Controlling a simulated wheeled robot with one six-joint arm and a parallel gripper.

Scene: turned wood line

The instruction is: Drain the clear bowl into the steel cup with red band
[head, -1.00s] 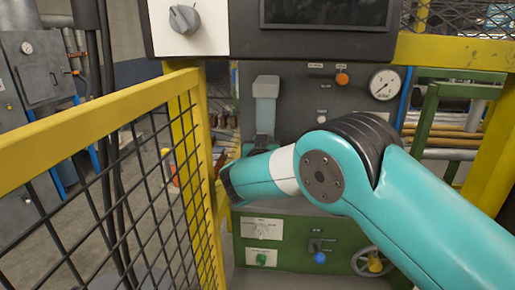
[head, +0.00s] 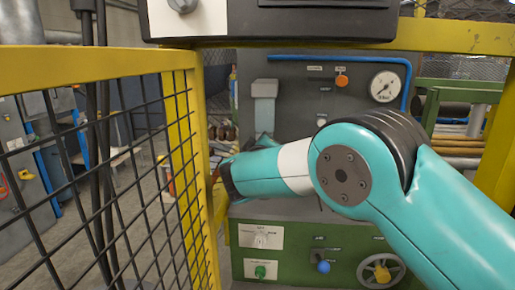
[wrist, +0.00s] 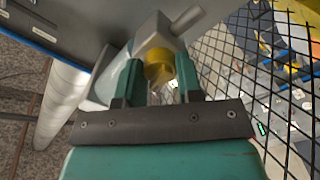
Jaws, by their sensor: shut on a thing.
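My gripper (wrist: 160,82) has its two green fingers on either side of a yellow round part (wrist: 159,68) under a grey housing (wrist: 152,40). It is shut on this part. A small pale, glassy patch shows below the yellow part, between the fingers; I cannot tell whether it is the clear bowl. In the head view the gripper is hidden behind my arm, in front of the machine's lower left. I cannot make out the steel cup with red band in either view.
A yellow-framed mesh guard (head: 185,150) stands close on the left of my arm. It also shows at the right of the wrist view (wrist: 285,80). The grey machine panel (head: 330,95) carries a gauge (head: 385,87), above a green base (head: 330,245). A console (head: 310,22) overhangs the top.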

